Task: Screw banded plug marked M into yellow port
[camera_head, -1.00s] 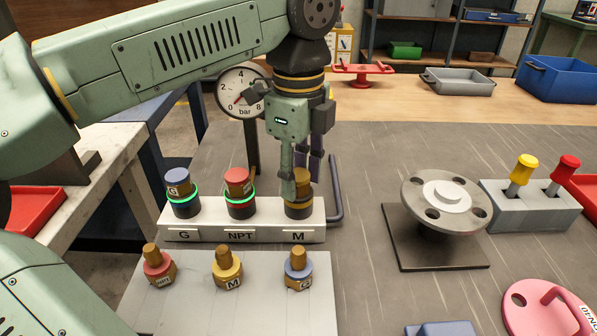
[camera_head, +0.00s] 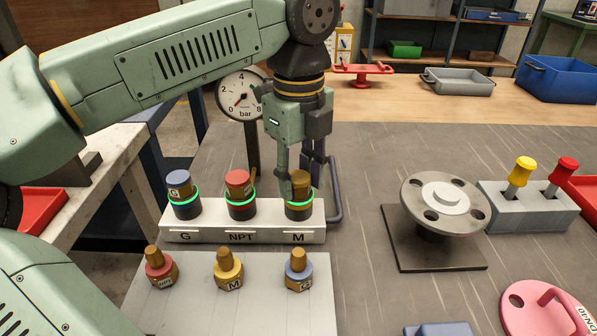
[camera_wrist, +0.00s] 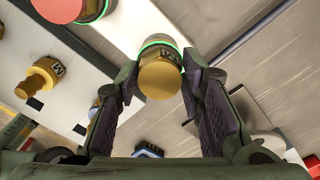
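A brass-coloured plug (camera_head: 299,183) stands upright in the port at the M label (camera_head: 298,237), at the right end of the white block. A second plug, yellow and marked M (camera_head: 229,269), stands on the grey plate in front of the block.
The block also holds a blue-topped plug at G (camera_head: 180,185) and a red-topped plug at NPT (camera_head: 238,185), both with green rings. A red plug (camera_head: 159,267) and a blue plug (camera_head: 299,269) stand on the plate. A gauge (camera_head: 242,95) and a flanged spool (camera_head: 445,200) are nearby.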

